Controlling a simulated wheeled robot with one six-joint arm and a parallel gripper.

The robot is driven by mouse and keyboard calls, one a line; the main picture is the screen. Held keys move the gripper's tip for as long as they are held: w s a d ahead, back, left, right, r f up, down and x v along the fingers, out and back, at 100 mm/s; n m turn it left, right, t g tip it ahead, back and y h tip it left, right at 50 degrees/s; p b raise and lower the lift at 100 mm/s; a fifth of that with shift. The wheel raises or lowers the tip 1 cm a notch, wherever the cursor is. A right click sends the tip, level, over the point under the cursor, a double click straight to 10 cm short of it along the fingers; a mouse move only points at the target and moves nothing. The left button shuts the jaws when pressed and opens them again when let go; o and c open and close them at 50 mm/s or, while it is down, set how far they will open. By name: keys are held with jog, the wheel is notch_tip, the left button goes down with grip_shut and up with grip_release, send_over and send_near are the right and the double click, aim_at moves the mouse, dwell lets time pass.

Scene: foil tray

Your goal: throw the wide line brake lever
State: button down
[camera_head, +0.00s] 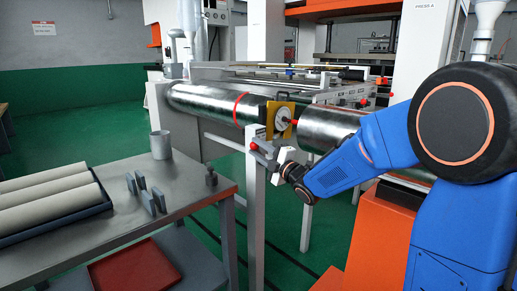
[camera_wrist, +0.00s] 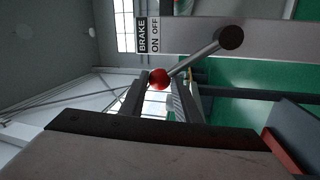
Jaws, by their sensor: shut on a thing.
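The brake lever (camera_wrist: 200,54) is a grey rod with a red ball knob (camera_wrist: 159,79) at its end. It runs from a dark round pivot (camera_wrist: 230,38) on a pale post, beside a label reading BRAKE, ON, OFF (camera_wrist: 148,35). My gripper (camera_wrist: 160,88) is shut on the red knob, with a finger on each side of it. In the head view the red knob (camera_head: 253,146) shows small at the white post, with my gripper (camera_head: 262,153) at it. The fingers hide part of the lever there.
Steel rolls (camera_head: 205,103) and a dial on a yellow plate (camera_head: 283,120) are just behind and above my gripper. At left a metal table (camera_head: 135,215) holds a tray of pale rolls (camera_head: 105,205), a cup (camera_head: 161,145) and grey blocks (camera_head: 146,198). An orange cabinet (camera_head: 378,235) stands at right.

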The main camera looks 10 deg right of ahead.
jog(key=shift+f, duration=0.2)
jog(key=c, duration=1.4)
grip_release()
jog(key=shift+d, duration=0.1)
jog(key=shift+o, duration=0.2)
jog(key=shift+r, duration=0.1)
jog(key=v, duration=1.7)
jog(key=shift+s, duration=0.2)
jog(key=shift+d, duration=0.1)
